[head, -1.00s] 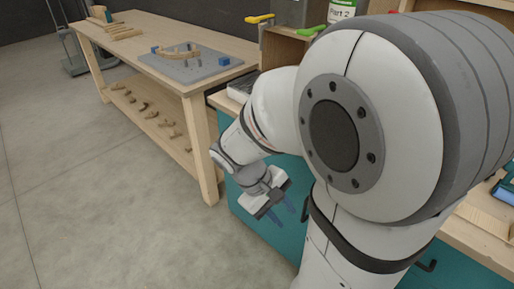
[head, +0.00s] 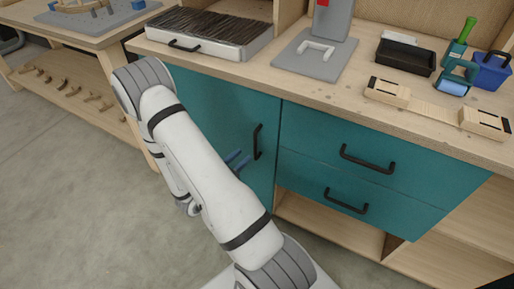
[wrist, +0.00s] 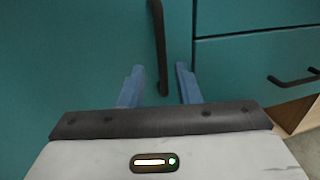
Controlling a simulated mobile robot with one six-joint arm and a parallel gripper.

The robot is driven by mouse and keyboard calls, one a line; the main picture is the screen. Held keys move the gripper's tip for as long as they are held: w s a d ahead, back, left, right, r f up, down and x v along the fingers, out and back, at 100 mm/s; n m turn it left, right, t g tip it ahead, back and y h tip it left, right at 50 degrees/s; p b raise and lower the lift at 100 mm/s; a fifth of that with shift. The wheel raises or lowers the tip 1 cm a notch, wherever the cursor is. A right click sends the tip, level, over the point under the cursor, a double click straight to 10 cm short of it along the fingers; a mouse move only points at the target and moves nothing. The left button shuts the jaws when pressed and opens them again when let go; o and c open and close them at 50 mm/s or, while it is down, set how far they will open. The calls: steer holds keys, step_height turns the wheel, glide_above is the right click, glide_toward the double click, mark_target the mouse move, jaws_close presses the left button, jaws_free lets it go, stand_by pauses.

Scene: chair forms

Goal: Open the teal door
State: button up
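The teal door (head: 215,110) is the left front panel of the workbench cabinet and looks shut, flush with the drawers beside it. Its black vertical handle (head: 258,142) is near the door's right edge; the handle also shows in the wrist view (wrist: 159,50). My gripper (head: 238,160) is just left of the handle in the head view, partly hidden behind my arm. In the wrist view its two blue fingers (wrist: 160,85) are apart, with the handle's lower end appearing between them. I cannot tell whether they touch it.
Two teal drawers (head: 375,160) with black handles are right of the door, above an open wooden shelf (head: 330,225). The benchtop (head: 330,88) overhangs the door and carries a file tray (head: 210,35), a black tray (head: 405,56) and tools. The grey floor (head: 75,190) at left is clear.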

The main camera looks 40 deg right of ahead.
glide_above(255, 161)
steer(key=shift+w+d+f, duration=0.1)
steer(key=shift+w+d, duration=0.2)
steer(key=shift+w, duration=0.1)
steer(key=shift+c, duration=0.3)
jaws_close()
